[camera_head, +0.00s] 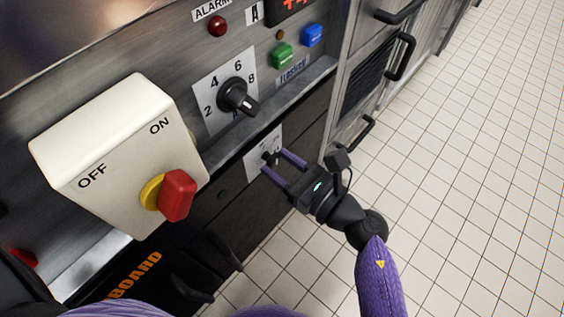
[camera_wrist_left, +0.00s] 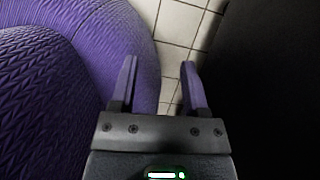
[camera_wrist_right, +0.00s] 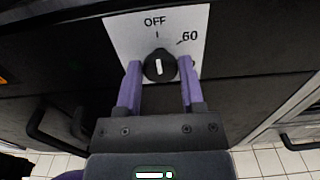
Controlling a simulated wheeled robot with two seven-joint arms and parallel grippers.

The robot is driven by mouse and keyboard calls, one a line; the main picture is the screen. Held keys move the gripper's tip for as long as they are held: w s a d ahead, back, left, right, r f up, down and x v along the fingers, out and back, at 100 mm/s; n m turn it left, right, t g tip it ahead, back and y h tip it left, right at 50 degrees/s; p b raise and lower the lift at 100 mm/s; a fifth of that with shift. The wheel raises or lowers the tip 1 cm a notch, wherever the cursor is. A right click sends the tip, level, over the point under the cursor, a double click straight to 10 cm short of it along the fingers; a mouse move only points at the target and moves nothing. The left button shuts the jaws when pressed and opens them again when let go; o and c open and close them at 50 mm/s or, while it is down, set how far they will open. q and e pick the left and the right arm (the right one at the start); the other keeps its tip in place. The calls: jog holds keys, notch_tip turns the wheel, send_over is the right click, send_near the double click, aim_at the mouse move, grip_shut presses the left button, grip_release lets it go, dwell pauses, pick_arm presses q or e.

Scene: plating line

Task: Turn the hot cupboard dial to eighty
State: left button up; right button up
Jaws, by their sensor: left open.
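The hot cupboard dial (camera_wrist_right: 160,66) is a round black knob on a white plate (camera_wrist_right: 118,35) marked OFF and 60. Its white mark points up, close to the OFF tick. In the head view the dial (camera_head: 270,158) sits low on the dark front, its scale mostly too small to read. My right gripper (camera_head: 285,165) is open, its purple fingers toward the dial. In the right wrist view the fingers (camera_wrist_right: 160,88) lie to either side of the knob; I cannot tell whether they touch it. My left gripper (camera_wrist_left: 157,85) is open and empty, beside my purple body above the floor.
Above the dial is a larger black knob (camera_head: 236,96) with numbers. To its left a white switch box (camera_head: 110,150) with a red handle (camera_head: 177,194) juts out. Green (camera_head: 282,55) and blue (camera_head: 312,35) buttons are higher up. Cupboard handles (camera_head: 400,57) stick out right; tiled floor (camera_head: 470,180) is clear.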

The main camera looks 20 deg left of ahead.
grip_shut()
